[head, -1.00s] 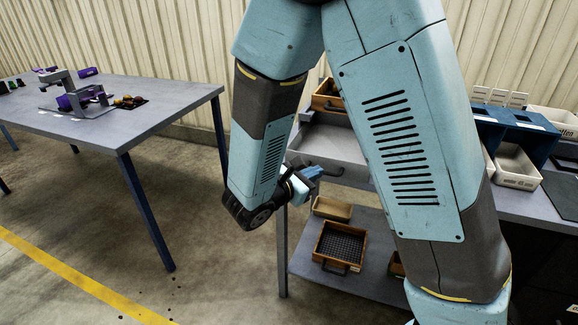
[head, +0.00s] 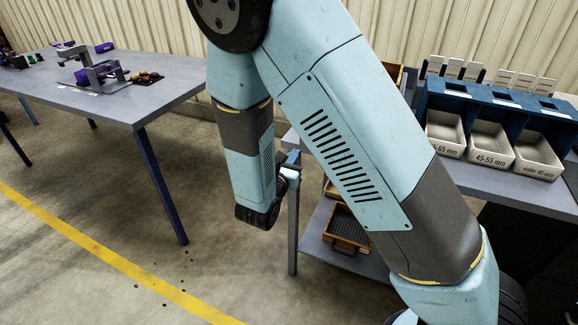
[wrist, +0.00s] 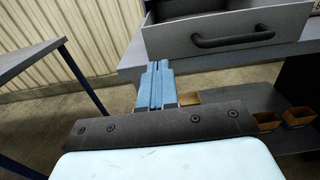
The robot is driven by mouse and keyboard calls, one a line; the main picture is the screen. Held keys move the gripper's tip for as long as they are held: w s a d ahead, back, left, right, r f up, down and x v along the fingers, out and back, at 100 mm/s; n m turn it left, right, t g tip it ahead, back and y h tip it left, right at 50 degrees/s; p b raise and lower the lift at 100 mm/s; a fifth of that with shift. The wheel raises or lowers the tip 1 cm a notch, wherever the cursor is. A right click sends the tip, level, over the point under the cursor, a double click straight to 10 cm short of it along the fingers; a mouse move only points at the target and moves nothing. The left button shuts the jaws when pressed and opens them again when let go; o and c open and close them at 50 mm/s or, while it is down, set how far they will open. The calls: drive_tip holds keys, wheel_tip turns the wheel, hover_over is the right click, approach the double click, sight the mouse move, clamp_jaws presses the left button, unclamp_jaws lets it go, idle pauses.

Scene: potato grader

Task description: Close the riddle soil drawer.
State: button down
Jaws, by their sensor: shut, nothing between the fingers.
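The riddle soil drawer (wrist: 205,38) is a grey drawer with a black bar handle (wrist: 232,38), at the top right of the wrist view. It stands open, with its dark inside showing over the front panel. In the head view my arm hides it. My gripper (wrist: 157,66) has blue fingers, shut and empty, to the left of the handle and just below the drawer's front left corner in the picture. I cannot tell if it touches anything. In the head view my gripper (head: 291,158) is partly hidden behind my arm, near the bench's left end.
The grey bench (head: 530,188) carries a blue rack (head: 480,100) with white size-labelled bins (head: 490,143). A lower shelf holds a wooden sieve box (head: 347,228). Another grey table (head: 140,100) stands at left. Open floor with a yellow line (head: 100,250) lies between and in front.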

sight(303, 144)
drive_tip(key=x, duration=0.7)
idle(0.3)
